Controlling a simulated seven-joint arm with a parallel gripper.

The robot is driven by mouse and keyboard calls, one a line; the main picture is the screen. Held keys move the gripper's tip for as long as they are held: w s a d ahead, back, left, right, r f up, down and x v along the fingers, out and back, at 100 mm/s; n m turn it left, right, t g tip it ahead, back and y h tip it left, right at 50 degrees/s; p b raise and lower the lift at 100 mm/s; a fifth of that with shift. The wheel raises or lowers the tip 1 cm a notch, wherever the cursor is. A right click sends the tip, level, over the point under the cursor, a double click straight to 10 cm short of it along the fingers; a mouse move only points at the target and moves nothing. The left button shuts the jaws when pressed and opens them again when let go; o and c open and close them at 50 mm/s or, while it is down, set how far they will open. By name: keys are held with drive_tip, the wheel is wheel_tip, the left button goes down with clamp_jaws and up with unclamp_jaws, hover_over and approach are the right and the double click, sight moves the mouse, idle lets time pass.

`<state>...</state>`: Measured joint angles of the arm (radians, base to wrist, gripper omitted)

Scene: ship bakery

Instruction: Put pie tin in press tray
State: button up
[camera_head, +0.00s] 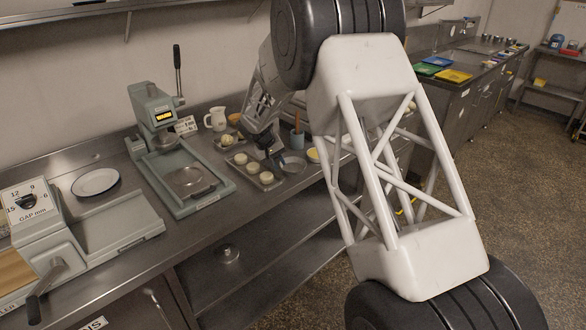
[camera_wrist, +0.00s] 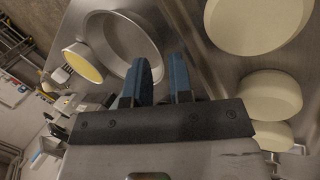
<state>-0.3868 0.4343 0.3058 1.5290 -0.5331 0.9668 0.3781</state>
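The pie tin (camera_head: 292,164) is a round, shallow metal tin on the steel counter, right of a tray of dough rounds. In the wrist view the pie tin (camera_wrist: 108,14) fills the upper left, with nothing seen inside it. My gripper (camera_head: 268,153) is low over the counter at the tin's left side. In the wrist view my gripper (camera_wrist: 163,72) has its two blue fingers apart at the tin's near rim, one on each side of the wall; contact is unclear. The grey-green press (camera_head: 157,113) stands left, with its flat tray (camera_head: 213,186) in front and a round metal plate on it.
The dough tray (camera_head: 262,186) with several pale rounds lies between tin and press; dough rounds (camera_wrist: 262,95) are close right of my fingers. A yellow-filled bowl (camera_head: 313,155) is beside the tin.

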drive_tip(key=shift+d+f, duration=0.25)
drive_tip(key=shift+f, duration=0.3)
drive_tip(key=shift+c, duration=0.5)
clamp_jaws()
